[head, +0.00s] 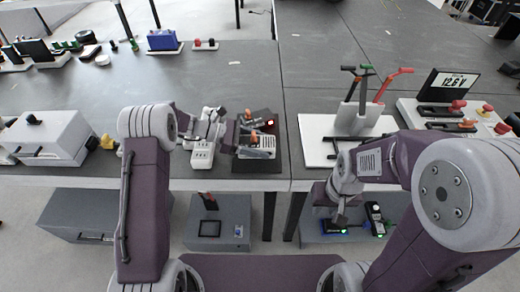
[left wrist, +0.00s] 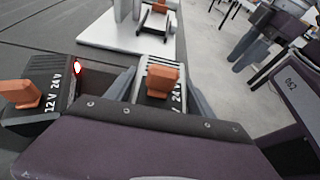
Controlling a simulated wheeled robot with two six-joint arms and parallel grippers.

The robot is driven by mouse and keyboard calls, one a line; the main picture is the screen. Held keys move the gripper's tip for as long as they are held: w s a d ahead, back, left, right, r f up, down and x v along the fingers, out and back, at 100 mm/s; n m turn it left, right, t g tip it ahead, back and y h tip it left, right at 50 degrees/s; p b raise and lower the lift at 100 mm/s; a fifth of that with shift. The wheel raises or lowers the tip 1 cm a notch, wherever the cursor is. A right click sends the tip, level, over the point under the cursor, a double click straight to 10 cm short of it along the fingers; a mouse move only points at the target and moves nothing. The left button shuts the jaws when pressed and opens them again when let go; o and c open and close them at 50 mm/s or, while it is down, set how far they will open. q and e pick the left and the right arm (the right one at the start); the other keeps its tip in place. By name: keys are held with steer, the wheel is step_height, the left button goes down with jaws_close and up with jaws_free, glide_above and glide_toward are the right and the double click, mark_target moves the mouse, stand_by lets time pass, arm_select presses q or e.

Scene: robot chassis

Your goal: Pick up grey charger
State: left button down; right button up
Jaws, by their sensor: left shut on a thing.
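The grey charger (head: 266,146) has an orange knob and a white "24 V" mark. It is at the table's front edge in the head view. In the left wrist view the grey charger (left wrist: 152,101) sits between the two fingers. My left gripper (head: 246,143) is shut on it, and it also shows in the left wrist view (left wrist: 161,92). I cannot tell whether the charger touches the dark board (head: 258,167) under it. My right gripper (head: 338,217) points down in front of the table; its fingers are too small to read.
A black charger (left wrist: 38,92) marked 12 V and 24 V, with a red light, stands beside the grey one. A white tool stand (head: 315,151) is to the right. A white case (head: 50,135) is at left. A grey drawer unit (head: 225,235) stands below.

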arm_select(q)
steer(key=s+d+r, duration=0.6)
steer(key=d+r, duration=0.1)
steer(key=d, duration=0.3)
steer(key=shift+r+p, duration=0.25)
steer(key=shift+p, duration=0.1)
steer(key=p, duration=0.3)
glide_above(260, 142)
steer(key=s+d, duration=0.2)
steer(key=d, duration=0.2)
steer(key=shift+a+r, duration=0.1)
steer(key=shift+a, duration=0.15)
steer(key=shift+w+a+p, duration=0.2)
steer(key=shift+w+a, duration=0.3)
steer(key=shift+a, duration=0.4)
steer(key=shift+w+a+p, duration=0.2)
steer(key=shift+w+a, duration=0.3)
steer(key=shift+a, duration=0.35)
steer(key=shift+f+b, duration=2.85)
steer(key=shift+f, duration=2.35)
